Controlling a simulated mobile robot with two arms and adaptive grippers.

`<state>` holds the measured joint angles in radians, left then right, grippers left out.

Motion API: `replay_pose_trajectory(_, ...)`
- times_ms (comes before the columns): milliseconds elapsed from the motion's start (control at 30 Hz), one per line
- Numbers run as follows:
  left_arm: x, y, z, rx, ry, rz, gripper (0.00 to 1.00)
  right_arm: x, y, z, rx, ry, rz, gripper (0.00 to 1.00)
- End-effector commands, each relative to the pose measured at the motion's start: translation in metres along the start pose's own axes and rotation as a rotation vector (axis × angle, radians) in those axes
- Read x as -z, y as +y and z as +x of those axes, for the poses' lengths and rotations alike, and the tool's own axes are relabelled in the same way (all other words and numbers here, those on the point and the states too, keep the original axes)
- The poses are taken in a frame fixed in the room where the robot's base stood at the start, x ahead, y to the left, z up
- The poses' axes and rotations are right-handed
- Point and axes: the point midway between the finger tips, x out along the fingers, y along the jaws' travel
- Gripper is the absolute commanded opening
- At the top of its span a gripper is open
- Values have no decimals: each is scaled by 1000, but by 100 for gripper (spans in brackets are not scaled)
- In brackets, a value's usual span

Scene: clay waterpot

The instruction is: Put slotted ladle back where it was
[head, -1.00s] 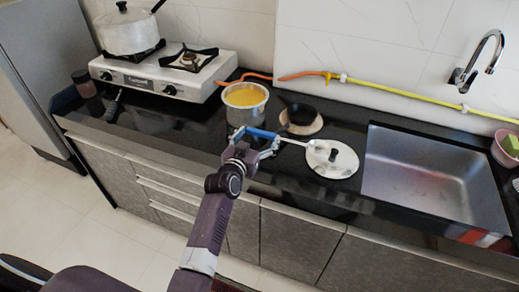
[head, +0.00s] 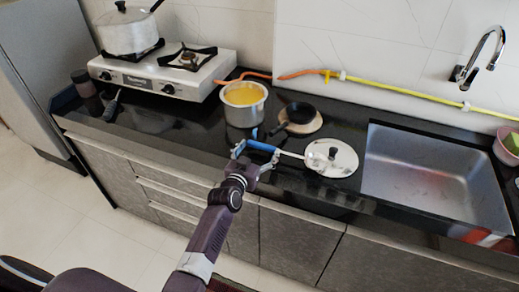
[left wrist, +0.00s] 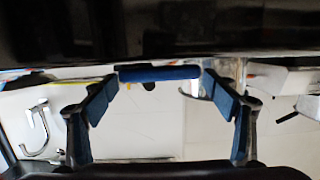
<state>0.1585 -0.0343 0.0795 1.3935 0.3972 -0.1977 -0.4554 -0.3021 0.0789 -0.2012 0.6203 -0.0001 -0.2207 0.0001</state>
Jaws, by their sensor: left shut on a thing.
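The slotted ladle has a blue handle (head: 262,146) and a pale shaft pointing right. Its far end meets the white lid (head: 345,165) in the picture; I cannot make out the slotted head or tell whether it touches the lid. My left gripper (head: 256,154) is shut on the blue handle near the counter's front edge, in front of the pot. In the left wrist view the blue handle (left wrist: 158,73) lies crosswise between the two fingertips (left wrist: 160,84). My right gripper is not in view.
A steel pot (head: 243,112) with yellow contents stands behind the ladle. A small black pan (head: 300,113) sits on a round board (head: 309,127). The sink (head: 425,175) is at right, the stove (head: 185,75) at left. Open black counter (head: 175,130) lies left of the pot.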

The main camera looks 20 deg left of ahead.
Motion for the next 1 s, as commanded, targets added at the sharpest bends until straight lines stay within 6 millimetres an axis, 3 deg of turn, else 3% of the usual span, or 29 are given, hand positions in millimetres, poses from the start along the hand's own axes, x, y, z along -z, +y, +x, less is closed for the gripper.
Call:
replay_pose_trajectory(200, -4, 0, 2, 0, 2, 1, 53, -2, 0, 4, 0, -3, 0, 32)
replay_pose_trajectory(233, -4, 0, 1, 0, 1, 1, 80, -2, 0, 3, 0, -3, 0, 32)
replay_pose_trajectory(400, -4, 0, 1, 0, 1, 0, 97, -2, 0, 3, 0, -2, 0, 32)
replay_pose_trajectory(700, -3, -1, 1, 0, 1, -1, 97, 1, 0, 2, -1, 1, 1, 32)
replay_pose_trajectory(867, 15, 0, -2, 1, 3, -2, 97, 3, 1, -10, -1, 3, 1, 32)
replay_pose_trajectory(900, 6, 0, -9, 1, -1, -1, 97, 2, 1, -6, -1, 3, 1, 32)
replay_pose_trajectory(1000, 6, 0, -26, 1, -1, 1, 97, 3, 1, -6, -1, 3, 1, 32)
